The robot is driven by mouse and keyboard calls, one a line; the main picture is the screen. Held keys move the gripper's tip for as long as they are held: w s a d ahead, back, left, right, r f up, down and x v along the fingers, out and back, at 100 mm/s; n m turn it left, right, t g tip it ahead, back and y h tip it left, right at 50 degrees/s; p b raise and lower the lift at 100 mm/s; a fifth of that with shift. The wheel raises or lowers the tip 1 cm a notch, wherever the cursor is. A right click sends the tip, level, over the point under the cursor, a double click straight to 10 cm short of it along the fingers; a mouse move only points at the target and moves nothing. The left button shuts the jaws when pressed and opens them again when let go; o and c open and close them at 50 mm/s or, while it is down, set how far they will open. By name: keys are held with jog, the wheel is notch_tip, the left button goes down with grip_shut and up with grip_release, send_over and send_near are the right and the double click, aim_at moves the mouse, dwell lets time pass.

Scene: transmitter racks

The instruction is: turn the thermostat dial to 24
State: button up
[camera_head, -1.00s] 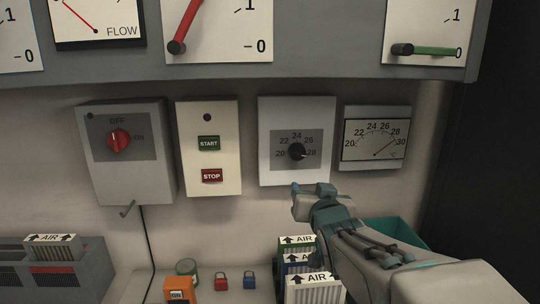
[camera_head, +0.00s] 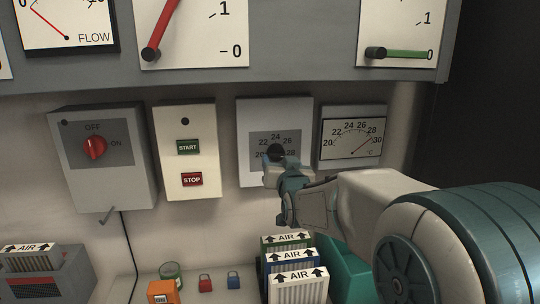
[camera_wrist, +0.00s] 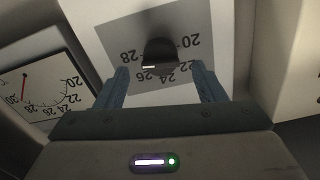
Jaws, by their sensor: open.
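The thermostat dial (camera_head: 276,150) is a black knob on a grey plate of a white wall box (camera_head: 247,112), with numbers 20 to 28 around it. The dial (camera_wrist: 158,52) appears upside down in the wrist view, its white mark on the 26–28 side; the exact setting is hard to read. My gripper (camera_head: 272,166) is at the dial and covers part of its scale in the head view. In the wrist view my gripper (camera_wrist: 160,68) is open, one finger to each side of the dial, with gaps showing. Whether it touches the knob cannot be told.
A thermometer gauge (camera_head: 350,137) hangs right of the box, its needle near 30. A START/STOP box (camera_head: 187,125) and a box with a red OFF/ON knob (camera_head: 94,148) hang to the left. AIR filters (camera_head: 297,285) stand below my arm. A grey cabinet (camera_head: 290,82) overhangs.

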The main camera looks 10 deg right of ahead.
aim_at(278, 157)
jog(key=shift+w+p, duration=0.4)
jog(key=shift+w, duration=1.55)
jog(key=c, duration=0.9)
